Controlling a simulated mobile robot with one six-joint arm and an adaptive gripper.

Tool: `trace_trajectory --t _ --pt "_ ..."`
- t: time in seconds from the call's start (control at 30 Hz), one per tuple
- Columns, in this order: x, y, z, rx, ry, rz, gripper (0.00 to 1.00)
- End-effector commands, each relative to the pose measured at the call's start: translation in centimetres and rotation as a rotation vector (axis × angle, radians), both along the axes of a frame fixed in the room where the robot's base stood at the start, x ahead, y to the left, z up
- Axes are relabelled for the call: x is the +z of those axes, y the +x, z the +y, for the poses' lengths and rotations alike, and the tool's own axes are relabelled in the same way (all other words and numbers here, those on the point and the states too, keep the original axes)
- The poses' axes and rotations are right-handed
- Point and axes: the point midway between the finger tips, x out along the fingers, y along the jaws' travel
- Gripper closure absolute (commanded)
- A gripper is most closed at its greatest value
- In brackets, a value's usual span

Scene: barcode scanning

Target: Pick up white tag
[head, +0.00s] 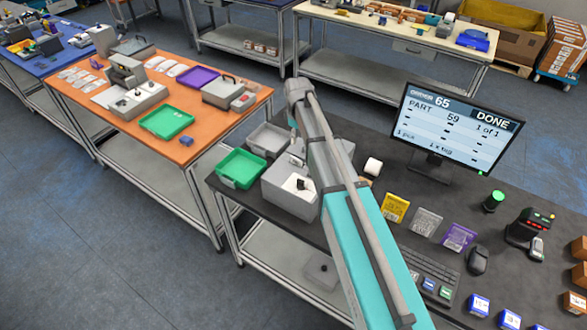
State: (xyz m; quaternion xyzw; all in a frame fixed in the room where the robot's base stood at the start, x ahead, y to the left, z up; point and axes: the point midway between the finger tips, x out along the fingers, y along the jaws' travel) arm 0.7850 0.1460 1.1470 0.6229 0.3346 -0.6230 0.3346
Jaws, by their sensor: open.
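I cannot make out a separate white tag for certain. A small white patch (292,184) lies on top of a grey box-shaped device (287,203) on the dark bench, with a small black part on it. A white roll (373,166) stands right of my arm. My arm reaches from the bottom up across the bench and bends down at its far end, just above the device. My gripper does not show; the arm's far end and forearm seem to hide it.
A green tray (241,168) and a grey tray (270,137) sit left of my arm. Yellow (394,208), grey (426,222) and purple (459,238) packets lie to the right. A monitor (447,125) reads DONE. A scanner (530,230) and mouse (478,261) stand nearby.

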Motion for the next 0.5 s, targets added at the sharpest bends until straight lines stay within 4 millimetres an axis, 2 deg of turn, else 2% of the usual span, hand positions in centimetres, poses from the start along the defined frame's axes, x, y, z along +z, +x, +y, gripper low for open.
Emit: trace_trajectory --t 0.03,0.5 --pt "-0.8 0.0 0.0 0.0 0.0 0.0 0.54" --pt "-4.3 0.0 -0.1 -0.001 0.0 0.0 0.54"
